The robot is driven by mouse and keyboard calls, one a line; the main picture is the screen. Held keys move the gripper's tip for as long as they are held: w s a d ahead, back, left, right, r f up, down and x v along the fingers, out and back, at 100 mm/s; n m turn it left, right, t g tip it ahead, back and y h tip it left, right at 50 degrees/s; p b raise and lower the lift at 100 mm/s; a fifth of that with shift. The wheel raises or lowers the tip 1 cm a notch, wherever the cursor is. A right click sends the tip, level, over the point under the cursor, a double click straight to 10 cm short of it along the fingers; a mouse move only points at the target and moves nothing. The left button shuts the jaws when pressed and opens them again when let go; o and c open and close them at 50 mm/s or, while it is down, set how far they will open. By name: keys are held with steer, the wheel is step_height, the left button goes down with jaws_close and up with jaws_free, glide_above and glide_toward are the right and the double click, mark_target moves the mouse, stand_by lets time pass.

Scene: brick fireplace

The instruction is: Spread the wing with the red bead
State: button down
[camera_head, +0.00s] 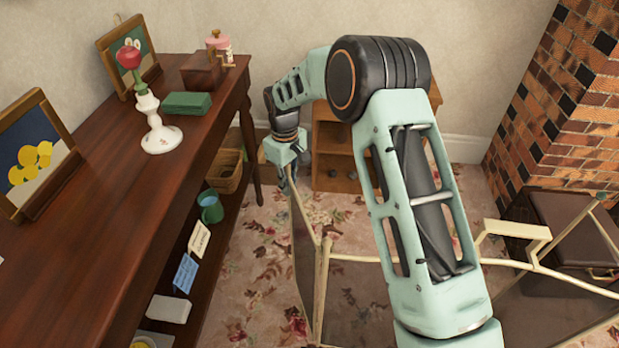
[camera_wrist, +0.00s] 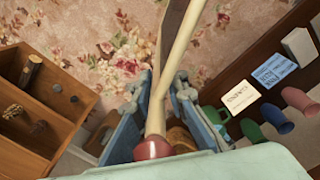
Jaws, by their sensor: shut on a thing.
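A folding screen with cream frames and dark see-through panels stands on the carpet. Its near-left wing (camera_head: 305,250) is at an angle to the middle panel (camera_head: 365,290). In the wrist view the red bead (camera_wrist: 152,148) tops a cream post (camera_wrist: 156,115) of this wing. My gripper (camera_head: 288,172) is at the wing's far upper end, between the dark table and the small wooden cabinet. In the wrist view its blue-grey fingers (camera_wrist: 158,95) are on both sides of the post, shut on it just below the bead. The head view does not show the bead clearly.
The dark wooden table (camera_head: 110,210) fills the left, with a candlestick (camera_head: 153,120) and picture frames on top. Its lower shelf holds a blue-green mug (camera_head: 211,208). A small wooden cabinet (camera_head: 330,160) stands behind my gripper. The brick fireplace (camera_head: 560,100) is at right.

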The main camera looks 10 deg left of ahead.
steer(key=shift+s+a+n+p, duration=0.1)
steer(key=shift+s+a+n, duration=0.4)
steer(key=shift+a, duration=0.3)
steer(key=shift+s+a+n+p, duration=0.15)
steer(key=shift+s+a+n, duration=0.2)
steer(key=shift+s+a, duration=0.35)
steer(key=shift+s+a+n+p, duration=0.1)
steer(key=shift+s+a+n, duration=0.35)
steer(key=shift+a, duration=0.45)
steer(key=c, duration=2)
jaws_free()
steer(key=shift+w, duration=0.1)
step_height(320, 180, up, 12)
